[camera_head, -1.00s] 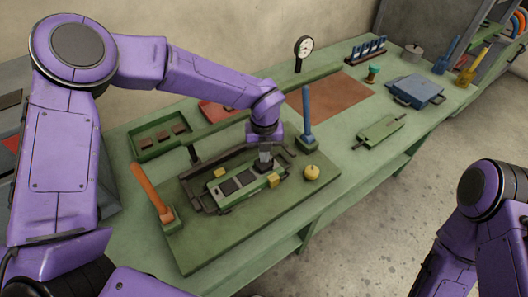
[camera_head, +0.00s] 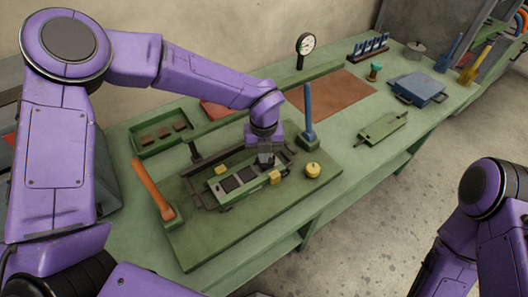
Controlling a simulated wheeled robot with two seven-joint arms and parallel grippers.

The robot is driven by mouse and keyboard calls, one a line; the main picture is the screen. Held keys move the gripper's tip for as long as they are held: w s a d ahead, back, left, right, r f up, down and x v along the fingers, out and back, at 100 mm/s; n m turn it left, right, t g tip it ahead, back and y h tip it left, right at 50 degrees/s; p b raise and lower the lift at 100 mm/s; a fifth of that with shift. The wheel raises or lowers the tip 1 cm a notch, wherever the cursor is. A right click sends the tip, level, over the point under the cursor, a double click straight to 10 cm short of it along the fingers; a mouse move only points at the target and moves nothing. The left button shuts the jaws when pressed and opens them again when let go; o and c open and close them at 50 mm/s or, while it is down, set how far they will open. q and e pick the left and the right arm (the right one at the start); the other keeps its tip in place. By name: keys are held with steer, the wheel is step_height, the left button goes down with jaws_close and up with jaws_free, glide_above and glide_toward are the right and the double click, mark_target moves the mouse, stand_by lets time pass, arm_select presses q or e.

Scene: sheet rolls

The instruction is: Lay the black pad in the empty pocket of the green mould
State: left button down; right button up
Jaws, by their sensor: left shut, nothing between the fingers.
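The green mould (camera_head: 236,195) lies on the dark green board in the middle of the bench. Two black pads (camera_head: 230,184) show as dark squares in its left and middle pockets. My left gripper (camera_head: 265,164) points down over the right end of the mould and is shut with nothing between its fingers. It hides most of the right pocket, so I cannot tell whether a black pad lies there. My right gripper is out of view; only part of my right arm shows at the right edge.
Yellow blocks (camera_head: 275,178) sit at the mould's sides. On the board stand an orange lever (camera_head: 150,186), a blue lever (camera_head: 308,120) and a yellow knob (camera_head: 313,169). A green tray (camera_head: 140,142) holds brownish pieces behind left. The bench is clear around the flat green plate (camera_head: 382,129).

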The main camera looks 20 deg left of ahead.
arm_select(q)
step_height(320, 180, up, 7)
steer(key=p, duration=0.5)
stand_by(0.4)
